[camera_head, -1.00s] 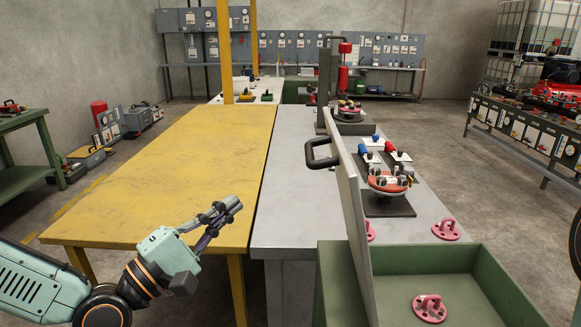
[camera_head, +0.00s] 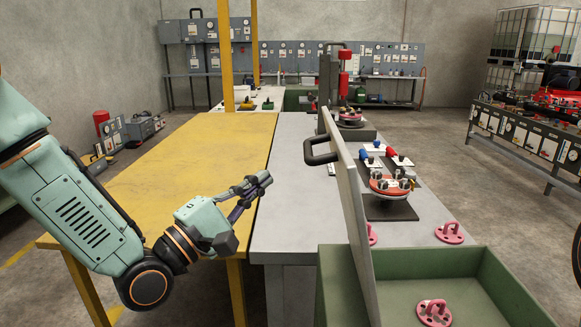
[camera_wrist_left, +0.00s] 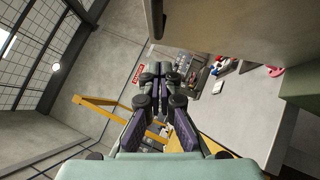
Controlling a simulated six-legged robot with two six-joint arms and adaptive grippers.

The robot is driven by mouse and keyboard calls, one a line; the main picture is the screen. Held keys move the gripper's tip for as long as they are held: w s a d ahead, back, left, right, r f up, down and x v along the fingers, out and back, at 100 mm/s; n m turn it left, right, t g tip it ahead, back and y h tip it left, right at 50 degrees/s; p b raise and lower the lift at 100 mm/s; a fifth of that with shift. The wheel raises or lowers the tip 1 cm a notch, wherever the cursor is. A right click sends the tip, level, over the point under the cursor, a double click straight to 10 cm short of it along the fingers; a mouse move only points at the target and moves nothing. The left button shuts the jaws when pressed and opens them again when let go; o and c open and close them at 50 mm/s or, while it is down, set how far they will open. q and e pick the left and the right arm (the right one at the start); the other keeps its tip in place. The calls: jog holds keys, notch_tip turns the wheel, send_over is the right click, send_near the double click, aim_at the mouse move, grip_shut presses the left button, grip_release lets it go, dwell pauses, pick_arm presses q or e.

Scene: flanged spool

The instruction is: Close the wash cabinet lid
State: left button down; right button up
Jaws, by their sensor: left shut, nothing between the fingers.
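The wash cabinet is a green open box (camera_head: 480,268) at the lower right of the head view. Its grey lid (camera_head: 352,215) stands upright, close to vertical, along the box's left side. A black handle (camera_head: 318,152) sticks out to the left from the lid's upper part. My left gripper (camera_head: 262,182) is shut and empty, left of the lid and below the handle, apart from both. In the left wrist view the gripper (camera_wrist_left: 162,72) shows with the lid's broad face (camera_wrist_left: 235,30) at the upper right. My right gripper is not in view.
A pink flanged part (camera_head: 434,312) lies in the box; another (camera_head: 450,233) sits on the grey bench (camera_head: 290,205). A red spool (camera_head: 390,184) stands on a dark plate beyond the lid. The yellow table (camera_head: 190,160) at left is clear on top.

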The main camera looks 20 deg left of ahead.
pick_arm(q)
jog(key=w+d+r, duration=0.2)
jog(key=w+d, duration=0.1)
jog(key=d, duration=0.1)
jog(key=shift+w+d+r, duration=0.2)
jog(key=shift+d+r, duration=0.15)
jog(key=shift+r, duration=0.05)
jog(key=shift+w, duration=0.1)
dwell(0.3)
